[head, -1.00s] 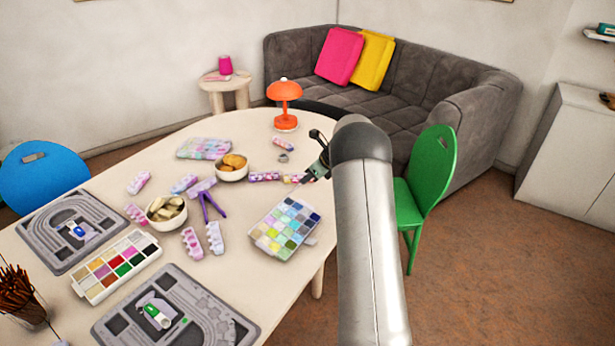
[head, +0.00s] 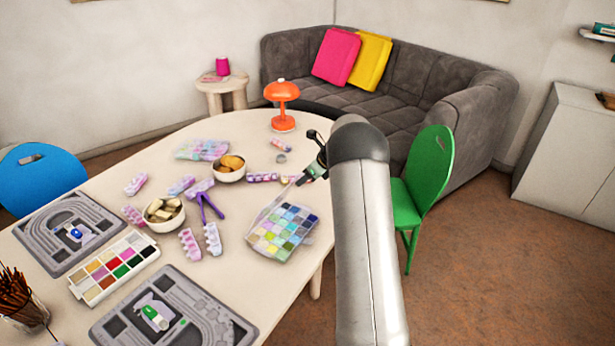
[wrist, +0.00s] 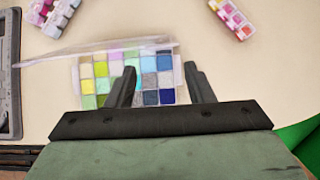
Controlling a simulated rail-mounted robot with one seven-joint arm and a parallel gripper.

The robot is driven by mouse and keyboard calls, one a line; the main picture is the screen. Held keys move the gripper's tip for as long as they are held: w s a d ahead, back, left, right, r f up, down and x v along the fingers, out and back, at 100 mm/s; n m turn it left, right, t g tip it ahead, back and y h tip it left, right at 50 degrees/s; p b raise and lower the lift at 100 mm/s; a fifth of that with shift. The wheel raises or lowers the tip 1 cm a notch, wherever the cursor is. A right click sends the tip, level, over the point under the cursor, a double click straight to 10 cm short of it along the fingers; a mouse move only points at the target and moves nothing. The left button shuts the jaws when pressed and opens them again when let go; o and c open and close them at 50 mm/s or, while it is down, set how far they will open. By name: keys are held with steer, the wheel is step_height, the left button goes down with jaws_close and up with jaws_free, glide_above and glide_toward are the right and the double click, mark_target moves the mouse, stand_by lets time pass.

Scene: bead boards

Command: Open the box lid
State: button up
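The bead box (head: 283,232) is a clear case with a grid of coloured compartments near the table's right edge. It also shows in the wrist view (wrist: 152,92), partly behind my fingers. Its translucent lid (head: 266,206) stands tilted up along the box's far left side. In the wrist view the lid (wrist: 95,53) is a thin slanted strip across the box's upper edge, reaching out to the left. My gripper (wrist: 162,76) is open over the box, with a clear gap between its fingers. In the head view my gripper (head: 304,178) is just beyond the box; contact with the lid cannot be told.
Bead strips (head: 190,243), a purple tool (head: 208,206) and two bowls (head: 164,213) lie left of the box. An orange lamp (head: 282,102) stands at the back. A green chair (head: 428,180) is right of the table. Grey boards (head: 172,312) lie at the front left.

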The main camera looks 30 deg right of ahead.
steer(key=b+v, duration=0.2)
steer(key=v, duration=1.5)
steer(key=shift+b, duration=0.35)
steer(key=shift+s+r, duration=0.15)
